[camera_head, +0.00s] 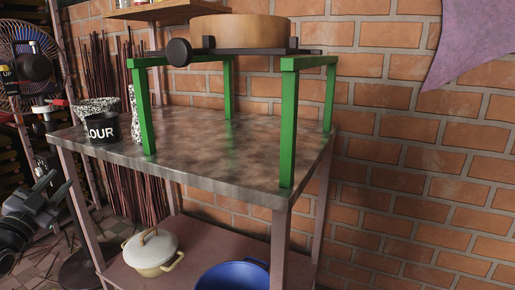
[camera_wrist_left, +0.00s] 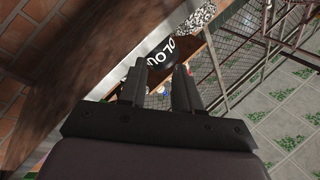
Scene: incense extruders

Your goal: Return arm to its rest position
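My left gripper (camera_head: 52,188) is at the lower left of the head view, off the left side of the metal table (camera_head: 215,165) and lower than its top. In the left wrist view its two dark fingers (camera_wrist_left: 162,68) stand apart with a gap between them. I see nothing held in the gap. Beyond the fingertips in that view is a black tin with white lettering (camera_wrist_left: 183,50). My right gripper is in neither view.
The black flour tin (camera_head: 102,132) and a speckled vessel (camera_head: 92,108) stand at the table's left end. A green frame (camera_head: 288,125) carries a round wooden piece (camera_head: 240,32). A lidded pot (camera_head: 150,250) and blue bowl (camera_head: 233,276) sit below. A brick wall (camera_head: 420,180) closes the right.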

